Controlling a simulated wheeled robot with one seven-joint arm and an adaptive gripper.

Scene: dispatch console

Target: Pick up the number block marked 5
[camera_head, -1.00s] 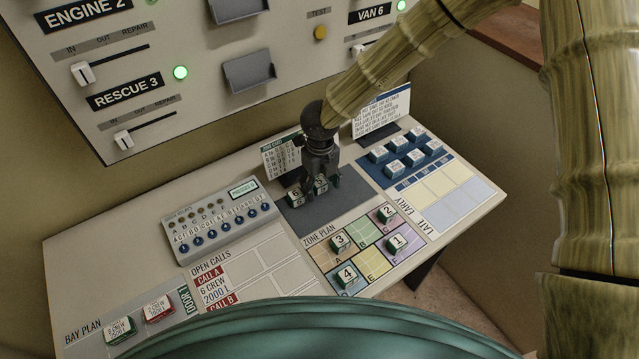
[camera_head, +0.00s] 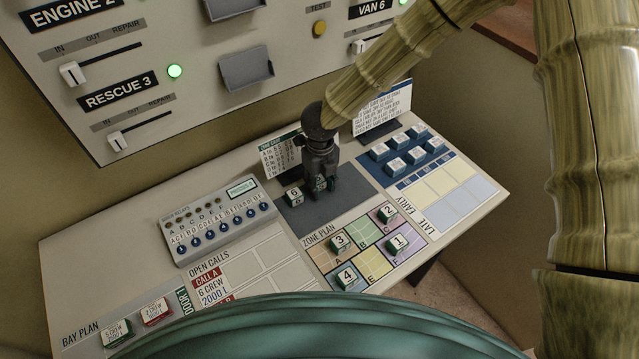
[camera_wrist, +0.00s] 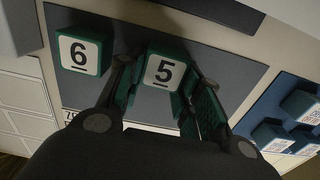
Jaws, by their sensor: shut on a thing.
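The number block marked 5 (camera_wrist: 164,72) is white-faced with green sides and sits between the fingers of my gripper (camera_wrist: 163,95) in the wrist view. My gripper is shut on it. In the head view my gripper (camera_head: 320,188) is low over the dark grey pad (camera_head: 345,205), and its fingers hide much of the block. I cannot tell whether the block is touching the pad. The block marked 6 (camera_wrist: 79,51) lies just left of my gripper, apart from it; it also shows in the head view (camera_head: 294,196).
Blocks 1 (camera_head: 398,244), 2 (camera_head: 387,213), 3 (camera_head: 339,242) and 4 (camera_head: 347,277) stand on the coloured zone plan (camera_head: 372,266). A card (camera_head: 281,155) stands behind the pad. Several white blocks stand on a blue strip (camera_head: 385,168) to the right. A relay box (camera_head: 216,220) lies left.

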